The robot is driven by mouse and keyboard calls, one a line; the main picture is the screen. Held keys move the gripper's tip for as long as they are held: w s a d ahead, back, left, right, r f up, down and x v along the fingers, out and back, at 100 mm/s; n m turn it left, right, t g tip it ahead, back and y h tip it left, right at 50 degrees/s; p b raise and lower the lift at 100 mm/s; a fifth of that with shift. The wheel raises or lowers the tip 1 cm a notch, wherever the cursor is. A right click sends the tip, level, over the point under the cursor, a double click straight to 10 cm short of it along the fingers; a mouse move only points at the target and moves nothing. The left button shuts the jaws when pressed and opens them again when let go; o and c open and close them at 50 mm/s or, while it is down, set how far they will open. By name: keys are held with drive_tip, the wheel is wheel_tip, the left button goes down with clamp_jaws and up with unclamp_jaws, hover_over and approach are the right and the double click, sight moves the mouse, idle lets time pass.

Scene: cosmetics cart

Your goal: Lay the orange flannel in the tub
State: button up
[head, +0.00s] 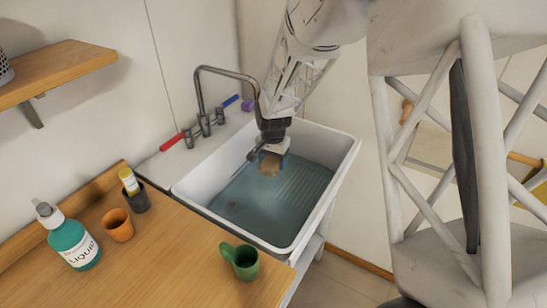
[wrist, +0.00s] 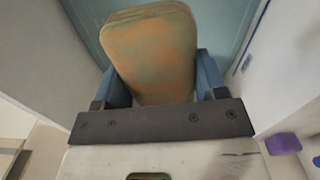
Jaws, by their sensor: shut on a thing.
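The orange flannel (head: 269,166) appears as a small tan-orange piece in my gripper (head: 271,156), hanging over the tub (head: 322,145). The tub is white and deep, with blue-green water in it. In the wrist view the flannel (wrist: 152,50) is a flat, rounded, faded-orange piece with greenish patches, held between my two blue fingers (wrist: 160,78). The gripper is shut on it and points down inside the tub's outline, toward its back. I cannot tell whether the flannel's lower edge touches the water.
A tap (head: 201,90) with red (head: 171,142) and blue handles stands behind the tub's left side. A purple block (head: 247,104) sits on the back ledge. A green mug (head: 240,262), orange cup (head: 118,224), dark cup (head: 137,200) and soap bottle (head: 73,240) stand on the wooden counter.

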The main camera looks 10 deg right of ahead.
drive_tip(key=shift+w+f, duration=0.1)
drive_tip(key=shift+f, duration=0.15)
drive_tip(key=shift+d+f, duration=0.1)
drive_tip(key=shift+f, duration=5.95)
drive_tip(key=shift+f, duration=0.9)
drive_tip(key=o, duration=1)
drive_tip(key=shift+r, duration=0.1)
wheel_tip(320, 180, up, 8)
